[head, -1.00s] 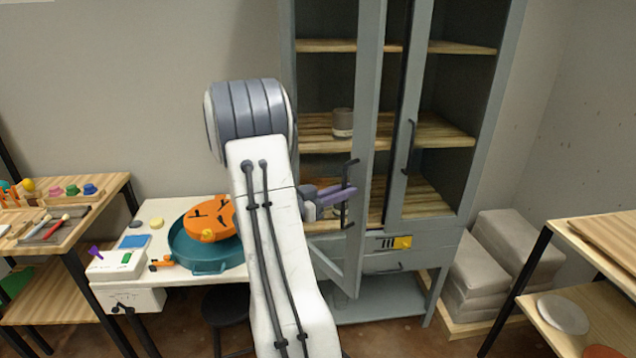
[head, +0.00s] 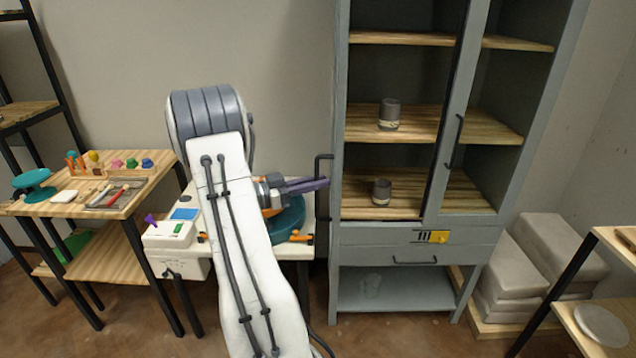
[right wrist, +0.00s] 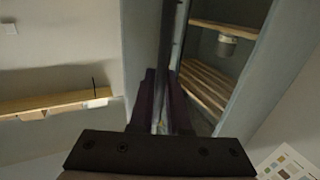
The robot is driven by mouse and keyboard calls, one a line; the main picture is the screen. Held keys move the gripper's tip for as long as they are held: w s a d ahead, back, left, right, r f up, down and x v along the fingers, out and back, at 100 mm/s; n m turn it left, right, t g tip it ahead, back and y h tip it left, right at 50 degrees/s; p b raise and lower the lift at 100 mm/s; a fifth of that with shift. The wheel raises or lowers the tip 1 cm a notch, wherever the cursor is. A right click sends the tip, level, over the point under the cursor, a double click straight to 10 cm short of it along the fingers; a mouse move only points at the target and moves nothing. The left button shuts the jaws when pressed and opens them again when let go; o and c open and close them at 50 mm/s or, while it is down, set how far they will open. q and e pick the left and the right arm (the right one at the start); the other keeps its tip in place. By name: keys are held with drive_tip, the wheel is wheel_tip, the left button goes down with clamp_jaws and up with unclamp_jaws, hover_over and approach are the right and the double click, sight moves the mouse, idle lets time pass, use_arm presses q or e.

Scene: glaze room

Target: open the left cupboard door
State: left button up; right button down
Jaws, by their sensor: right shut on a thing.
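The grey cupboard's left door (head: 341,90) stands wide open and shows nearly edge-on in the head view. Its black bar handle (head: 318,168) sticks out to the left. My right gripper (head: 322,184) is shut on this handle, its purple fingers reaching in from the left. In the right wrist view the fingers (right wrist: 163,95) close around the dark handle bar (right wrist: 167,50). The right door (head: 449,150) is closed, with its own black handle (head: 455,140). My left gripper is not in view.
Two cups, an upper one (head: 389,114) and a lower one (head: 381,191), stand on the cupboard's wooden shelves. A white table with a teal basin (head: 288,220) is behind my arm. A tool table (head: 150,182) is at left; grey blocks (head: 555,262) lie at right.

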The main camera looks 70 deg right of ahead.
drive_tip(key=shift+w+d+r, duration=0.15)
drive_tip(key=shift+w, duration=0.05)
drive_tip(key=c, duration=0.9)
unclamp_jaws()
drive_tip(key=shift+b+v, duration=1.35)
drive_tip(key=shift+v, duration=3.9)
